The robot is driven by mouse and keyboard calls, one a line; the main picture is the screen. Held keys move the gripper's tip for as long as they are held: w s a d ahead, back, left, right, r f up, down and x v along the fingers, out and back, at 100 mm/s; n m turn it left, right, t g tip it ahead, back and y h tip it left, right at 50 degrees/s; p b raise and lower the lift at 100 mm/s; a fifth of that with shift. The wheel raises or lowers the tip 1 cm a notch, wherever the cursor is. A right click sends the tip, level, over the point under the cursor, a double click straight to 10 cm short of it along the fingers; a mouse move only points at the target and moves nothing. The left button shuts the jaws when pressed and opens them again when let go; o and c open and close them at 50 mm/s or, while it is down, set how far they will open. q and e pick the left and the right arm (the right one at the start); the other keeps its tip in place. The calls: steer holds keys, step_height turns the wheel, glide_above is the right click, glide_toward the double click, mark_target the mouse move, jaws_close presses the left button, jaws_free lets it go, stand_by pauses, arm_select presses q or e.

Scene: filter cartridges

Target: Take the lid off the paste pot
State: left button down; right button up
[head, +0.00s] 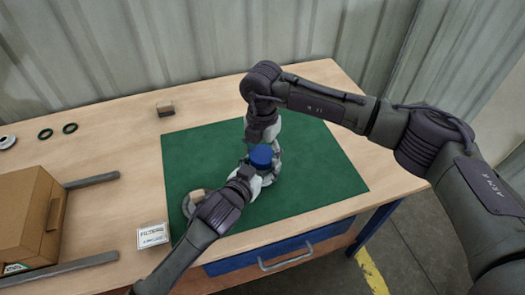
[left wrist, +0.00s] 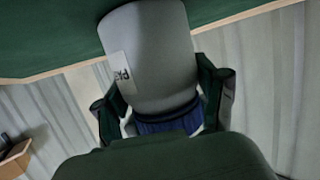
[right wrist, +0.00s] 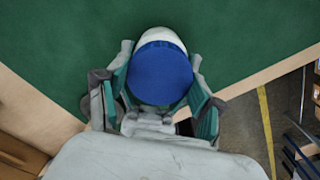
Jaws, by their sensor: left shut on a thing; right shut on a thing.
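I see no clear gap between lid and pot. My left gripper (head: 256,180) comes in from the left and is shut on the pot body, its fingers on both sides in the left wrist view. My right gripper (head: 260,146) reaches down from above and is shut on the lid, one finger on each side. It hides part of the lid's edge.
A cardboard box (head: 22,215) stands at the left between two grey rails. A white card (head: 152,236) is at the front edge. The mat's right side is clear.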

arm_select(q)
steer(key=shift+f, duration=0.1)
arm_select(e)
steer(key=n, duration=0.7)
steer(key=shift+n, duration=0.3)
steer(key=n, duration=1.6)
steer(key=shift+r, duration=0.1)
steer(key=n, duration=0.9)
steer(key=shift+r, duration=0.15)
steer(key=shift+r, duration=0.95)
